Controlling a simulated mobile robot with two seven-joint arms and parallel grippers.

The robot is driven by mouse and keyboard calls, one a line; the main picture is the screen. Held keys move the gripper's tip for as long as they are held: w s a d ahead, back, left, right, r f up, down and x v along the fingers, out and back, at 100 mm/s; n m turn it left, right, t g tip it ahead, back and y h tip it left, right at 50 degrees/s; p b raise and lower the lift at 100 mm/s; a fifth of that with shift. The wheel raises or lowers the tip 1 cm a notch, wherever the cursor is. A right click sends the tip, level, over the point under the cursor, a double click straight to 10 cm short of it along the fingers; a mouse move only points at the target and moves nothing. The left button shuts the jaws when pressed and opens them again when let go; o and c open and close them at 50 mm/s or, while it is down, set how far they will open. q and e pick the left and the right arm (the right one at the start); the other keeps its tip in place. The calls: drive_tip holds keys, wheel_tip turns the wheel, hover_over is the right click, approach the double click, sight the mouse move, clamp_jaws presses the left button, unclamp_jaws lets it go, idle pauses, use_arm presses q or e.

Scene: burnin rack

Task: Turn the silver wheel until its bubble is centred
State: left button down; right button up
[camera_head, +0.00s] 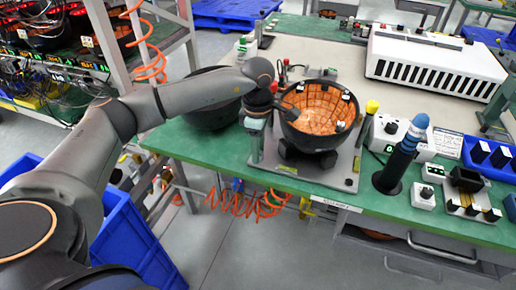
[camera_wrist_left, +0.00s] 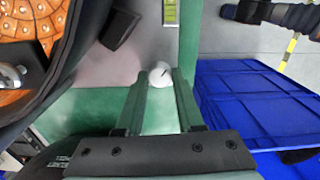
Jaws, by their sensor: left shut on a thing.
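My left gripper (camera_head: 256,124) is at the left edge of the grey metal plate (camera_head: 342,178) on the green bench. In the left wrist view my left gripper (camera_wrist_left: 160,77) has its two green fingers closed on either side of the small silver wheel (camera_wrist_left: 160,74), which has a dark mark on its face. A yellow-green bubble vial (camera_wrist_left: 169,12) lies on the plate beyond the wheel, cut by the top of the picture. Its bubble is too small to make out. In the head view my gripper hides the wheel. My right gripper is out of view.
A black bowl lined with orange-brown tiles (camera_head: 319,112) stands on the plate, close beside my gripper. A second dark bowl (camera_head: 210,112) is behind my forearm. A blue-topped black post (camera_head: 402,160) stands to the right. Blue bins (camera_head: 140,235) are below the bench's left end.

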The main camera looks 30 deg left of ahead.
use_arm(q)
drive_tip(key=c, duration=0.5)
unclamp_jaws()
drive_tip(key=shift+r, duration=0.1)
wheel_tip(320, 180, up, 12)
drive_tip(key=shift+r, duration=0.2)
idle(0.5)
